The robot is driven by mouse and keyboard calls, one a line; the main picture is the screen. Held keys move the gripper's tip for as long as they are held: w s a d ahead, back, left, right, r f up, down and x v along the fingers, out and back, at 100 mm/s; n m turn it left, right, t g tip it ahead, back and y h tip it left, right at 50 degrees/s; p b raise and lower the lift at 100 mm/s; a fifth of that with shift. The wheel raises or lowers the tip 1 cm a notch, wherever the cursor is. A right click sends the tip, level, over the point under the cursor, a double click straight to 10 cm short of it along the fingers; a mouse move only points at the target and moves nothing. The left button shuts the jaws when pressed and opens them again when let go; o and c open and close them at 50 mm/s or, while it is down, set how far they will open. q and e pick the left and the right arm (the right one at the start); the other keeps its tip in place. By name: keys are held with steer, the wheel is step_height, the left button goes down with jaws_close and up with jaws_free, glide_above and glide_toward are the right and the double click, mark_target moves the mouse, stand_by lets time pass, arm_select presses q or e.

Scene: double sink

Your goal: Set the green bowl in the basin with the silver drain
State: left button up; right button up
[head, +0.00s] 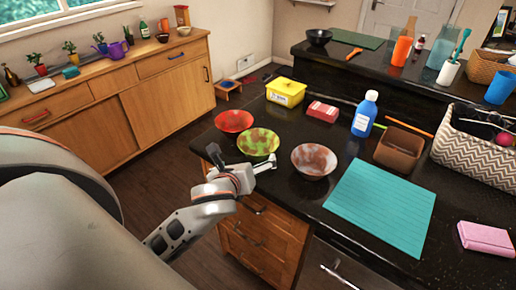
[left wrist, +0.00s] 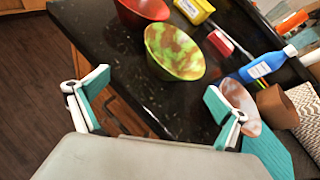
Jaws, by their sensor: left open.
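The green bowl (head: 259,140), smeared with reddish-brown patches, stands upright on the black counter near its left edge. It also shows in the left wrist view (left wrist: 175,52), beyond the fingers. My left gripper (head: 242,162) is open and empty, at the counter edge just in front of the green bowl, with its fingers spread apart. In the left wrist view the two fingers (left wrist: 156,92) stand wide apart with the counter edge between them. No basin or silver drain shows in either view. My right gripper is not in view.
A red bowl (head: 234,120) stands close behind the green one; a stained pale bowl (head: 314,161) stands to its right. A teal mat (head: 380,205), blue bottle (head: 365,113), brown box (head: 398,148), yellow tub (head: 285,92) and woven basket (head: 470,150) occupy the counter. Wooden drawers (head: 265,235) are below.

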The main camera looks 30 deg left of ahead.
mark_target(262, 140)
arm_select(q)
steer(key=w+r+m, duration=0.1)
steer(key=m, duration=0.1)
steer(key=w+r+m, duration=0.1)
steer(key=shift+w+r+m+t, duration=0.25)
steer(key=shift+w+m+t, duration=0.05)
steer(key=shift+m+t, duration=0.1)
steer(key=shift+w, duration=0.25)
steer(key=x, duration=0.7)
steer(key=shift+w+a+f, duration=0.1)
steer(key=shift+a+f, duration=0.05)
steer(key=shift+f, duration=0.1)
steer(key=shift+c, duration=0.4)
steer(key=c, duration=1.4)
steer(key=shift+c, duration=0.2)
